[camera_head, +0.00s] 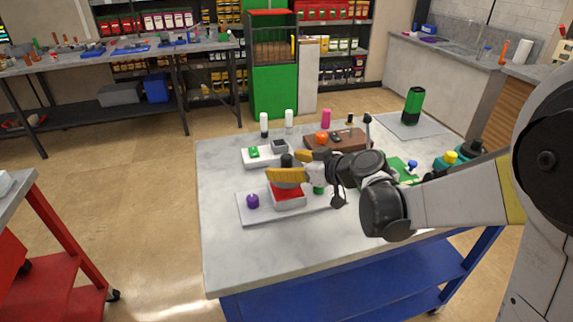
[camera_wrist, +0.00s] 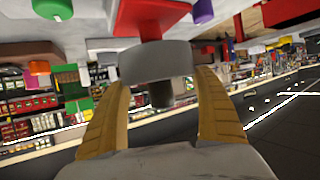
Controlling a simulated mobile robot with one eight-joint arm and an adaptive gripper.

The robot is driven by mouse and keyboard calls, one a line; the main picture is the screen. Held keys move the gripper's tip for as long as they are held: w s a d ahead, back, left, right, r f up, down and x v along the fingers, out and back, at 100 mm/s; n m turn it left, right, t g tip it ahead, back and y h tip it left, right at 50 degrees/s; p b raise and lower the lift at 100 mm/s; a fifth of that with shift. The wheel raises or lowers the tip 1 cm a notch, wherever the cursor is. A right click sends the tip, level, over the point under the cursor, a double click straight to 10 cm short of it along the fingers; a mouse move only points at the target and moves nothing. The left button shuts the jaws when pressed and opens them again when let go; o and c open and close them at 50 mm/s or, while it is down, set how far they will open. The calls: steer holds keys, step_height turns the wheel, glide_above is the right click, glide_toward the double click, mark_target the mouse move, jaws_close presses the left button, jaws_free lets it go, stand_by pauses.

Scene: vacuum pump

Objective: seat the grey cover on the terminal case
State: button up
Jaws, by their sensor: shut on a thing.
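The grey cover (camera_wrist: 153,63) is held between the yellow fingers of my gripper (camera_wrist: 163,78) in the wrist view, with its dark knob (camera_wrist: 162,94) between them. The cover's dark knob (camera_head: 287,160) shows above the near finger, which hides most of the cover. In the wrist view the red of the case (camera_wrist: 150,18) lies just beyond the cover. I cannot tell whether they touch.
The case stands on a grey plate (camera_head: 245,213) with a purple knob (camera_head: 253,201) to its left and a green part (camera_head: 319,188) to its right. A white block (camera_head: 262,156) and a brown block (camera_head: 345,143) stand behind. The table's front left is clear.

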steer(key=shift+f, duration=0.3)
steer(key=shift+f+b, duration=0.35)
steer(key=shift+b, duration=0.15)
steer(key=shift+f+b, duration=0.9)
steer(key=shift+f, duration=0.15)
stand_by(0.5)
steer(key=o, duration=1.4)
steer(key=shift+r, duration=0.1)
steer(key=shift+r+p, duration=3.55)
steer(key=shift+r, duration=0.95)
steer(key=shift+d, duration=0.1)
